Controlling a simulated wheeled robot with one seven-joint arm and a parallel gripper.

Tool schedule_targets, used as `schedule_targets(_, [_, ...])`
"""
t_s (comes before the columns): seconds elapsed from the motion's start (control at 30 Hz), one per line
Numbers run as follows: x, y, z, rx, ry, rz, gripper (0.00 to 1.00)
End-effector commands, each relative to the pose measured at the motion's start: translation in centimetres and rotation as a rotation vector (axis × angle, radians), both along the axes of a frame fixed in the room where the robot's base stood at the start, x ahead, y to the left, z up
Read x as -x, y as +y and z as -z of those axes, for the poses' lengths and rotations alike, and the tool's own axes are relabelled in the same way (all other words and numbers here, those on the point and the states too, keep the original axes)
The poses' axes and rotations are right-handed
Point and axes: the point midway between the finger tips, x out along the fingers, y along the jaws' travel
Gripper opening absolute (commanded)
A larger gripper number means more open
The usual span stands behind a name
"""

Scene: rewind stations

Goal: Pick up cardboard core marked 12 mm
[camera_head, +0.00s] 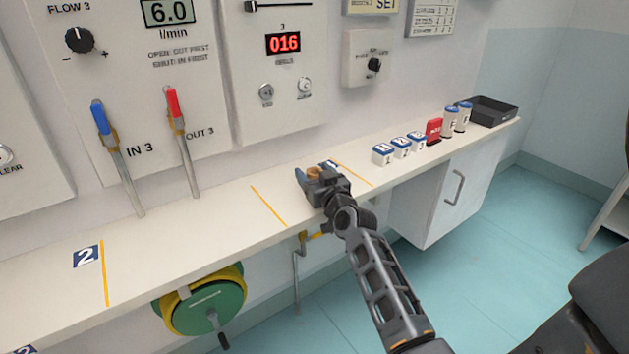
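A small tan, round-topped piece (314,172) that looks like a cardboard core shows at my gripper's fingers, over the white counter. No 12 mm marking can be read on it. My gripper (308,178) is low at the counter, near a blue number label. The fingers are small and partly hidden by the gripper body. I cannot tell whether they are closed on the tan piece or only around it.
The counter (210,218) runs along the wall. Right of my gripper stand several blue-and-white blocks (401,147), a red block (434,130), two pale cylinders (463,116) and a black tray (503,121). Blue (100,117) and red (172,102) levers rise at left. A green reel (207,308) hangs below.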

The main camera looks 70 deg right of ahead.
Motion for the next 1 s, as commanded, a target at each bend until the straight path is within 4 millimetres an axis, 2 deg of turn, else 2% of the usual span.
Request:
schedule_targets(0.07, [0.0,0.0,0.0,0.0,0.0,0.0,0.61])
schedule_targets(0.5, [0.0,0.0,0.0,0.0,0.0,0.0,0.2])
schedule_targets(0.77, [0.0,0.0,-0.2,0.0,0.0,0.0,0.2])
schedule_targets(1.0, [0.0,0.1,-2.3,0.002,-0.001,-0.001,0.2])
